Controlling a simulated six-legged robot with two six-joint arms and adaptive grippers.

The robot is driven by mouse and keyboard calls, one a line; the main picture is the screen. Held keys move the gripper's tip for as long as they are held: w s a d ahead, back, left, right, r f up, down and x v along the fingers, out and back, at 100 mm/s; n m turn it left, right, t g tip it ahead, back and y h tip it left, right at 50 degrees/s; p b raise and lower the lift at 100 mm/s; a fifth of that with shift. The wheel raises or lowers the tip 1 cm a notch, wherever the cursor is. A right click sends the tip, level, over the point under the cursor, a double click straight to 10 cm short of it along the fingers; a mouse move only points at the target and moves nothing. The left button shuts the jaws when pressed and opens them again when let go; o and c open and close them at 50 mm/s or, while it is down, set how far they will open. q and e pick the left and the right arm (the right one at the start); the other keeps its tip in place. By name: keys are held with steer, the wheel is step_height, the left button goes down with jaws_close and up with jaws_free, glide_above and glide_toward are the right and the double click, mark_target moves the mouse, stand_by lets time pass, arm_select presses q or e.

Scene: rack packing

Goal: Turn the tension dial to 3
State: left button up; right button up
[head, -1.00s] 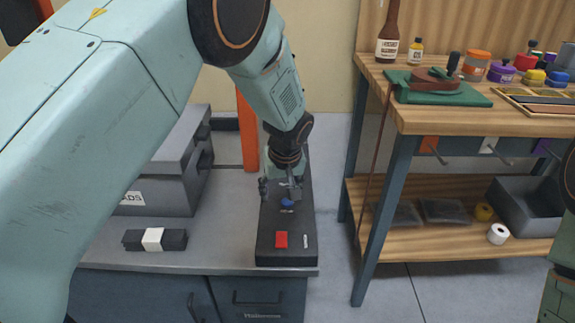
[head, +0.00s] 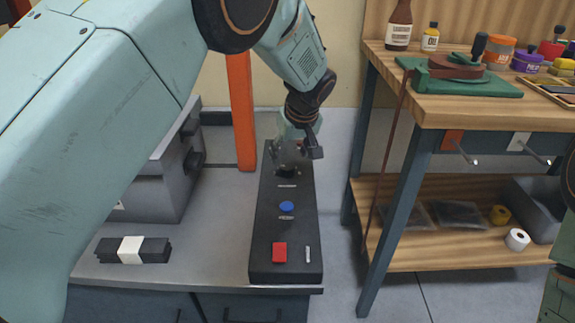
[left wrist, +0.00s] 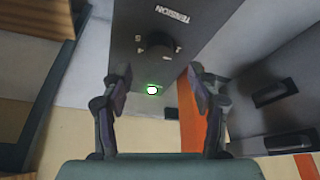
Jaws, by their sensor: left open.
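The tension dial (left wrist: 160,46) is a black round knob on the dark control panel (head: 264,232). In the left wrist view it shows beside the white word TENSION, with small marks around it that are too blurred to read surely. My left gripper (head: 290,158) is over the far end of the panel in the head view and mostly covers the dial there. In the left wrist view my left gripper (left wrist: 158,76) is open and empty, its fingers apart, with the dial seen between and beyond them. My right gripper is out of view.
The panel also carries a blue button (head: 286,206), a red button (head: 280,252) and a small light switch (head: 308,254). An orange post (head: 241,112) stands left of the panel. A wooden workbench (head: 460,110) stands right.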

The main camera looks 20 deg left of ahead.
mark_target(287, 166)
arm_select(q)
steer(key=x, duration=0.2)
steer(key=b+x, duration=0.1)
steer(key=x, duration=0.1)
steer(key=shift+d+f, duration=0.2)
steer(key=shift+f, duration=0.05)
steer(key=shift+w+a+f+b, duration=0.15)
steer(key=shift+a+f+b, duration=0.1)
steer(key=shift+f+b, duration=0.15)
steer(key=shift+w, duration=0.1)
steer(key=shift+c, duration=0.5)
steer(key=c, duration=1)
steer(key=shift+c, duration=0.2)
